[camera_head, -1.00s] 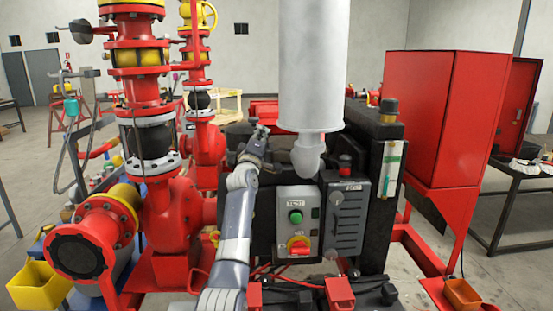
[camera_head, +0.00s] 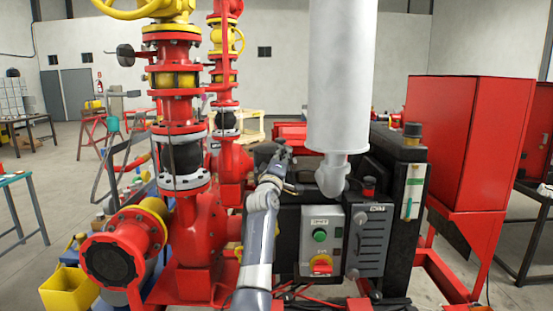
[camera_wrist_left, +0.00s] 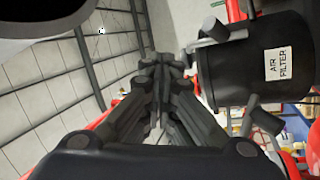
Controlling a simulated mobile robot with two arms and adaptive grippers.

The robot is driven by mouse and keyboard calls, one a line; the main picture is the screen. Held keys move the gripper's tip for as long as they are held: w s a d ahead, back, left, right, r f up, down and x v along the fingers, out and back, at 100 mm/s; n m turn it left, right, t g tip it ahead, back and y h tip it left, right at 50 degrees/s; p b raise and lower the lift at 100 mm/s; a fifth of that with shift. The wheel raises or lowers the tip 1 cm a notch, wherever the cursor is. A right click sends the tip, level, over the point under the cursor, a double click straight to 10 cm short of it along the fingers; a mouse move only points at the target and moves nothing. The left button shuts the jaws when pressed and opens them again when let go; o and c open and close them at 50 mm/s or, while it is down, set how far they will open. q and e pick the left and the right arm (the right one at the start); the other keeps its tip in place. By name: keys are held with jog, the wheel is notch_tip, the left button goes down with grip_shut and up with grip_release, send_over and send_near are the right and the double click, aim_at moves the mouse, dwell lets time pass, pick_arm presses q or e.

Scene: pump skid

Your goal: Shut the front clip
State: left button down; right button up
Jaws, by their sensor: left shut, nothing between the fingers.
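The black air filter canister (camera_wrist_left: 245,70), with a white "AIR FILTER" label, fills the right part of the left wrist view. One grey clip-like part (camera_wrist_left: 214,30) sticks out at its upper left edge. Another (camera_wrist_left: 265,121) sticks out at its lower edge. I cannot tell which is the front clip, or whether either is latched. My left gripper (camera_wrist_left: 167,66) is shut and empty, left of the canister and apart from it in that picture. In the head view the left gripper (camera_head: 281,158) is over the engine top, left of the exhaust; the clips cannot be made out there.
A large grey exhaust silencer (camera_head: 340,80) stands just right of the gripper. A control box (camera_head: 321,240) is below it. Red piping with valves (camera_head: 178,150) rises on the left. A red cabinet (camera_head: 465,140) stands at the right.

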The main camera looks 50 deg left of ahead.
pick_arm(q)
jog(key=s+d+r+b, duration=0.1)
jog(key=s+d+b, duration=0.1)
jog(key=s+d, duration=0.2)
jog(key=shift+s+d+r, duration=0.2)
jog(key=shift+s+d, duration=0.2)
jog(key=shift+s, duration=0.55)
pick_arm(e)
jog(key=shift+w+a+f, duration=0.35)
jog(key=shift+a+f, duration=0.05)
jog(key=shift+f, duration=0.25)
jog(key=shift+w+a+f, duration=0.35)
jog(key=shift+f, duration=0.25)
jog(key=shift+w, duration=0.15)
